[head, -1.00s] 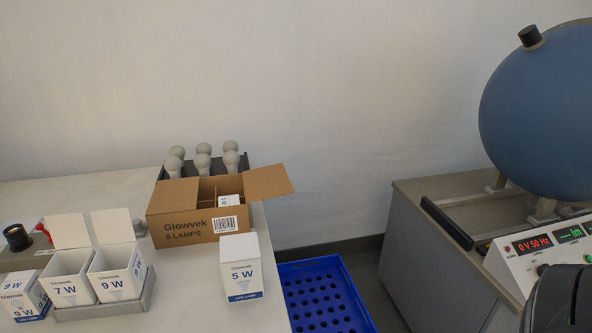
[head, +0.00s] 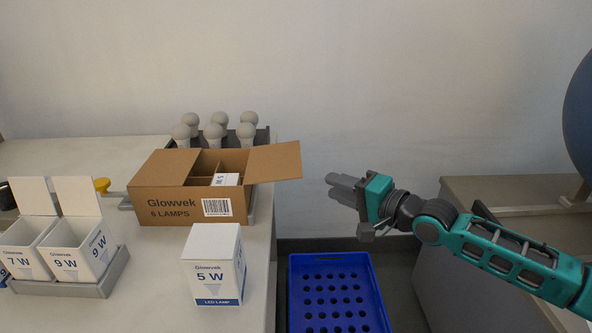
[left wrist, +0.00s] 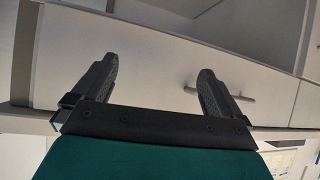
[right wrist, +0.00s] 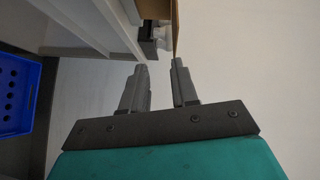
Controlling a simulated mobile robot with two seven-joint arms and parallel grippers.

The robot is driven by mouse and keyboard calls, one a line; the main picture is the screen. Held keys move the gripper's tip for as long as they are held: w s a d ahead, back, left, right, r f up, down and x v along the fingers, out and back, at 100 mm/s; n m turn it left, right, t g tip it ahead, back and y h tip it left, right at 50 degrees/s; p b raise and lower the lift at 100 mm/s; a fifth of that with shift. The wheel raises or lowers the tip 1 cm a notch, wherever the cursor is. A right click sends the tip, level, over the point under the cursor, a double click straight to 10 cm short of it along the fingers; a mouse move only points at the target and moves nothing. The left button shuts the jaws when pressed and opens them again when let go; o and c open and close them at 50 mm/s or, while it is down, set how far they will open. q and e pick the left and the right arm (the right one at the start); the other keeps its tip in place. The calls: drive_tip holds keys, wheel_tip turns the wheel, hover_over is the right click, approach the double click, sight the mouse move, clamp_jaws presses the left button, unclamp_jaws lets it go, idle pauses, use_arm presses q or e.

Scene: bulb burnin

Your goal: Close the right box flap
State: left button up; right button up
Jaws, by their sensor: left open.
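The brown Glowvek carton (head: 180,205) stands near the table's right edge in the head view. Its right flap (head: 277,161) stands open and slopes out past that edge. My right gripper (head: 331,186) is to the right of the flap, apart from it, with its fingers pointing left. In the right wrist view, the fingers (right wrist: 158,66) are a narrow gap apart with nothing between them, and the flap's brown edge (right wrist: 176,25) shows beyond the tips. My left gripper (left wrist: 156,68) is open and empty in the left wrist view, facing a pale cabinet front.
A small white box (head: 226,180) lies inside the carton. A white 5 W box (head: 213,265) stands in front, a grey tray (head: 75,290) with white boxes at left, and several bulbs (head: 215,135) behind. A blue crate (head: 300,312) is below the right edge.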

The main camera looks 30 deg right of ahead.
sight(298, 157)
use_arm(q)
drive_tip(key=shift+w+d+f+b, duration=0.1)
drive_tip(key=shift+d+f+b, duration=0.15)
drive_tip(key=shift+f+b, duration=0.45)
drive_tip(key=shift+w+d+f+b, duration=0.1)
drive_tip(key=shift+d+f+b, duration=0.1)
drive_tip(key=shift+f+b, duration=0.5)
use_arm(e)
drive_tip(key=shift+m, duration=0.6)
drive_tip(key=shift+w+a+r, duration=0.2)
drive_tip(key=shift+w+a, duration=0.25)
drive_tip(key=shift+w, duration=1.75)
drive_tip(key=shift+w+a+r, duration=0.2)
drive_tip(key=shift+w+a, duration=0.3)
drive_tip(key=shift+w, duration=1.65)
drive_tip(key=shift+w+a+r, duration=0.2)
drive_tip(key=shift+w+a, duration=0.25)
drive_tip(key=shift+w, duration=1.75)
use_arm(q)
drive_tip(key=shift+r, duration=0.1)
use_arm(e)
drive_tip(key=shift+c, duration=0.4)
use_arm(q)
drive_tip(key=shift+a, duration=0.1)
use_arm(e)
clamp_jaws()
